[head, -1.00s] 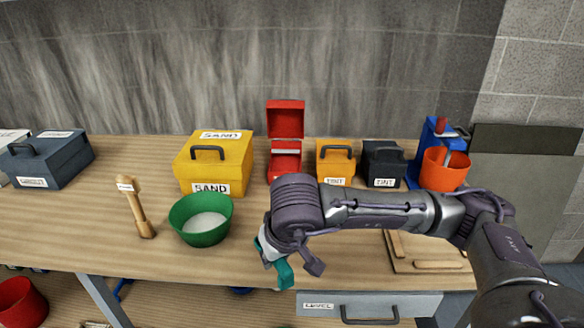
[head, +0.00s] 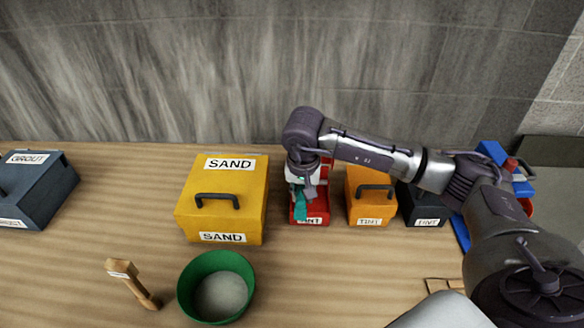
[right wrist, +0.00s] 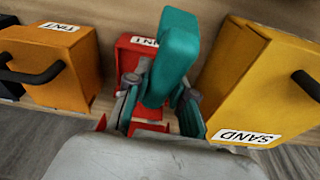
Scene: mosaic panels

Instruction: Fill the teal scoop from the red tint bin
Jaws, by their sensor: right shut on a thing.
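The red tint bin (head: 318,210) stands between the yellow sand bin and the orange tint bin; my right arm hides much of it, its lid included. My right gripper (head: 300,186) is at the red bin, pointing down and shut on the teal scoop (head: 301,207). The right wrist view shows the teal scoop (right wrist: 172,58) between the fingers of my gripper (right wrist: 163,92), with the red bin (right wrist: 132,56) around and behind it. I cannot tell how deep the scoop is in the bin or whether it holds tint. My left gripper is out of view.
The yellow sand bin (head: 222,186) is close on the left, the orange tint bin (head: 370,198) close on the right, then a dark tint bin (head: 424,206).

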